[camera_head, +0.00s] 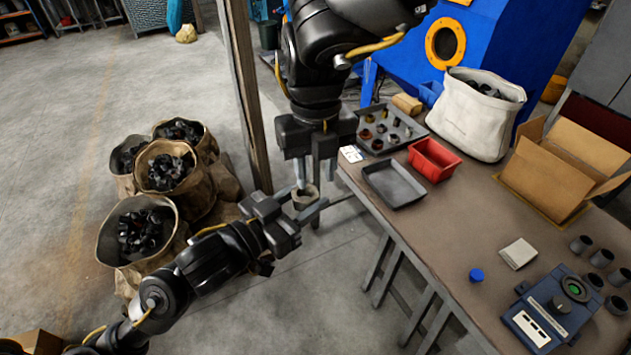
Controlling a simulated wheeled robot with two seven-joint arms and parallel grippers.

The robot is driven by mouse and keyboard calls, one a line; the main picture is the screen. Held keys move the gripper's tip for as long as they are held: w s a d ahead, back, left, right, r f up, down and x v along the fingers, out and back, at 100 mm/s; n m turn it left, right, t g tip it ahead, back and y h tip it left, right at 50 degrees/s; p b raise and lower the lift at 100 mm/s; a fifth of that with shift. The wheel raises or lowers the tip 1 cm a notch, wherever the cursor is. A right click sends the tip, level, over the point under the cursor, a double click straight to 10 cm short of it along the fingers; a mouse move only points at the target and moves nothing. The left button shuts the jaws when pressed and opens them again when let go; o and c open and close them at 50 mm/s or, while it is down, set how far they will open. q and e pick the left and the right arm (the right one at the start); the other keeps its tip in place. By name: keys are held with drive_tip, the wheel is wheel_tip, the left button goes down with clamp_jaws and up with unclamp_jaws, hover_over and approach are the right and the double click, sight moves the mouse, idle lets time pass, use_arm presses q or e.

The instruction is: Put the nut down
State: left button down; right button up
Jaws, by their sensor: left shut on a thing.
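A small grey-brown nut (304,201) is held above the floor, left of the workbench. My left gripper (312,209), reaching in from the lower left, is shut on it. My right gripper (309,186) comes down from the top, directly above the nut. Its fingers are apart and reach down close to the nut's upper rim. Whether they touch the nut I cannot tell. The grippers partly hide the nut's lower side.
The workbench (450,220) holds a dark empty tray (394,184), a red bin (434,159), a tray of small parts (386,128), a white sack (470,115), an open cardboard box (548,180) and a blue device (545,315). Sacks of black parts (140,235) stand left. A post (243,90) rises behind.

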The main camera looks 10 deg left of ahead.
wheel_tip(320, 180, up, 8)
drive_tip(key=shift+r, duration=0.15)
drive_tip(key=g, duration=0.1)
hover_over(316, 189)
drive_tip(key=shift+f, duration=2.45)
drive_tip(key=shift+w+d+n+t, duration=0.5)
drive_tip(key=shift+w+d+n, duration=1.55)
drive_tip(key=shift+w+n, duration=0.3)
use_arm(q)
drive_tip(key=w+d+f+m+g+h, duration=0.4)
drive_tip(key=f+g, duration=0.1)
drive_tip(key=shift+w+d+f+m+g, duration=0.15)
drive_tip(key=shift+d+m+g, duration=0.15)
drive_tip(key=shift+d, duration=0.05)
use_arm(e)
wheel_tip(316, 189, down, 12)
drive_tip(key=shift+f, duration=0.25)
drive_tip(key=shift+c, duration=0.4)
